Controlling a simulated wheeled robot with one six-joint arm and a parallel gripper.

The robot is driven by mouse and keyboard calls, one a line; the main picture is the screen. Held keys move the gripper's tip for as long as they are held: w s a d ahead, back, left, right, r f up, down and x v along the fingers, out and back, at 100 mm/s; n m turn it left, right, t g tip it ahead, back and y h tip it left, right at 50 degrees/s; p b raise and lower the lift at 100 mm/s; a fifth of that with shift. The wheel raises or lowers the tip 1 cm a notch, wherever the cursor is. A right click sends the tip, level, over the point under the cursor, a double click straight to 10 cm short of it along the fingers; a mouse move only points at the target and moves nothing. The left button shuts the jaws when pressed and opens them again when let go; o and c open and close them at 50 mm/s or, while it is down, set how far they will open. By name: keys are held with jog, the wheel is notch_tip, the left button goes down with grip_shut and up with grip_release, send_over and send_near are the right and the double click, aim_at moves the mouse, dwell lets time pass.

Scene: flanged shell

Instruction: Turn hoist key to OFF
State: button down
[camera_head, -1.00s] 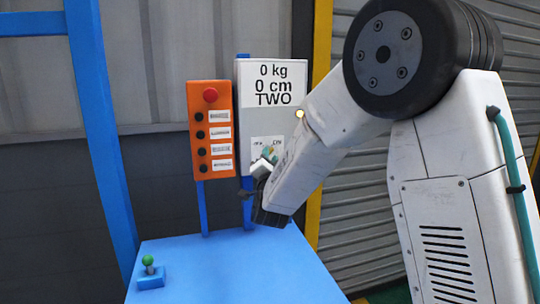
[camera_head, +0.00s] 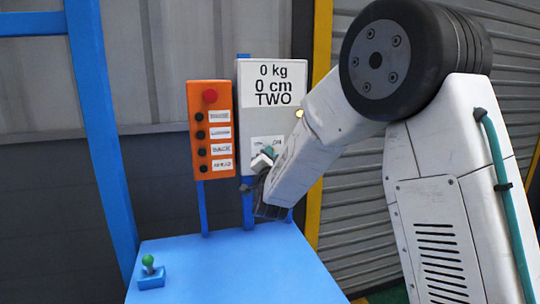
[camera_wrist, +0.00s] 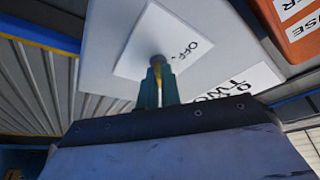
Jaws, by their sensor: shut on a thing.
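The hoist key (camera_wrist: 157,62) is a small brass-coloured piece on a white square plate (camera_wrist: 137,35) in the wrist view, where "OFF" can be read beside it. The plate sits on the lower part of a white panel (camera_head: 284,123) reading "0 kg, 0 cm, TWO". My gripper (camera_wrist: 157,80) has its teal fingers shut on the key, pointing at the plate. In the head view my gripper (camera_head: 266,155) is at the plate and covers the key. The key's exact angle is hard to tell.
An orange button box (camera_head: 211,165) with a red button and several black ones stands just left of the panel. A blue table (camera_head: 230,270) lies below, with a green-knobbed lever (camera_head: 150,270) at its front left. A yellow post (camera_head: 319,60) rises to the right.

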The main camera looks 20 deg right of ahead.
jog(key=n+y, duration=0.4)
jog(key=n, duration=0.4)
jog(key=n+y, duration=0.3)
jog(key=n, duration=0.5)
jog(key=n+y, duration=0.4)
jog(key=n, duration=0.4)
jog(key=shift+d+r+n+y, duration=0.1)
jog(key=shift+d+n+y, duration=0.2)
jog(key=shift+d+n, duration=0.1)
jog(key=c, duration=1.6)
grip_release()
jog(key=shift+w+a, duration=0.1)
